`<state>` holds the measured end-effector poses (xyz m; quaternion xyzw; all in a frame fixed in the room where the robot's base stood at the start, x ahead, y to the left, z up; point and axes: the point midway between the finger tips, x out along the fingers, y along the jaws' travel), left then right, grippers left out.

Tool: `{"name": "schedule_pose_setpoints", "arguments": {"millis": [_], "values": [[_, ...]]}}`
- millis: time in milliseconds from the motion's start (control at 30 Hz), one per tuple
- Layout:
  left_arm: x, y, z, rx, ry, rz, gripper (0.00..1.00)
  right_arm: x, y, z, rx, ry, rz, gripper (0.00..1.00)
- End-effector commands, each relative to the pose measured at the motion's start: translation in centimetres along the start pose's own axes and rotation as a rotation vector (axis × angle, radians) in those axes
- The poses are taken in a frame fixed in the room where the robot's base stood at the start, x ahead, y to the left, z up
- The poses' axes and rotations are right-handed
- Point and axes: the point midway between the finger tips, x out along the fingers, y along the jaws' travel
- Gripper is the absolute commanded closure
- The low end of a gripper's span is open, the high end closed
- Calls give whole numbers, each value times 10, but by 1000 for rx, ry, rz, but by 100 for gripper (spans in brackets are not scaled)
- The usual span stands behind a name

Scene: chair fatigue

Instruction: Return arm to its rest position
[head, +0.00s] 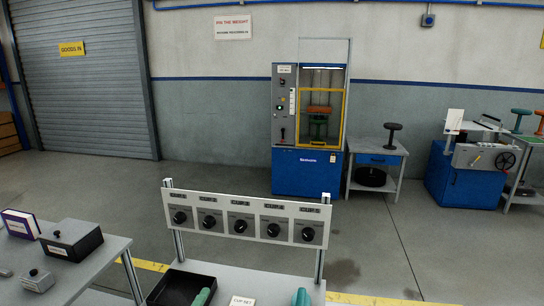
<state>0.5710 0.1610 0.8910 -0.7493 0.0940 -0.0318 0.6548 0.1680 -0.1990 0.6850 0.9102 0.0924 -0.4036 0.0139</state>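Neither of my grippers shows in the head view, and no part of my arms can be made out. Straight ahead is a panel (250,208) with several black dials, held on two metal posts above a light bench top (245,280). A black tray (178,287) sits on the bench at the left, with a teal object (202,297) at its right side. Another teal object (300,297) stands at the bench's right, cut off by the frame edge. A small white label (242,300) lies between them.
A blue test machine (308,172) with a yellow-framed window stands at the back wall. Beside it is a small table (376,160) with a black stool-like item (388,137). A grey table (75,262) with boxes is at left. Open floor lies between.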

Motion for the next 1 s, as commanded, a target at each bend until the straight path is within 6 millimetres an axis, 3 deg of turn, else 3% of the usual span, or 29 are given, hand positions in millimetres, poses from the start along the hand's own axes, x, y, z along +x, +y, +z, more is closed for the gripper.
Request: {"name": "schedule_pose_setpoints", "arguments": {"millis": [267, 400, 600, 800, 900, 1000], "values": [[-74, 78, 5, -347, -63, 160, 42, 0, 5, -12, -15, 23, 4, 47], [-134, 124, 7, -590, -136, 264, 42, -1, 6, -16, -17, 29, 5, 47], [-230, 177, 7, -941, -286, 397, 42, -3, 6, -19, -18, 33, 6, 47], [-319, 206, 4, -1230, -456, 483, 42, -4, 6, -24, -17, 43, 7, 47], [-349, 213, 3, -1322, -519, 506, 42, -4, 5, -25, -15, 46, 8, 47], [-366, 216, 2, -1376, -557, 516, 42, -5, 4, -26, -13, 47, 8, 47]]}}
